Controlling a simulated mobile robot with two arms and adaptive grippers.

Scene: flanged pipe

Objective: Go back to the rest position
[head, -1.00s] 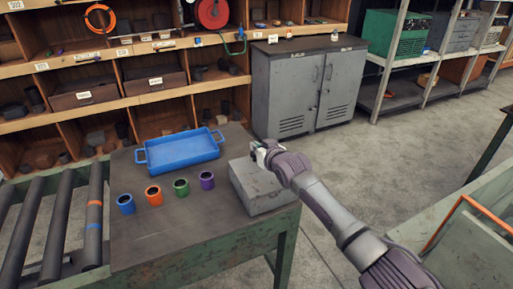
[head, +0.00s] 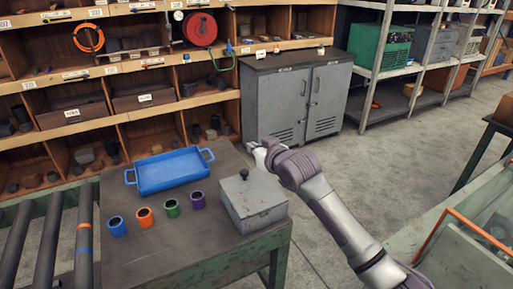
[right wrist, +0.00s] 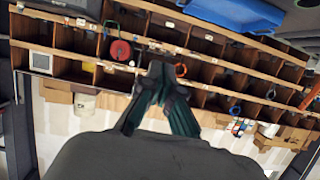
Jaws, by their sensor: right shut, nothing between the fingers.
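My right gripper (head: 258,152) is near the back right corner of the work table, just above and beyond a grey lidded box (head: 252,205). It looks apart from the box and holds nothing. In the right wrist view the fingers (right wrist: 162,72) are together, shut and empty, with shelving behind them. The arm comes in from the lower right. The box's lid is on and its dark knob shows. My left gripper is in neither current view.
The work table (head: 165,245) bears a blue tray (head: 170,188) and blue (head: 117,226), orange (head: 146,217), green (head: 172,208) and purple (head: 198,200) cups in a row. Rollers (head: 84,250) are at left. A grey cabinet (head: 318,100) stands behind. Floor is open right of the table.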

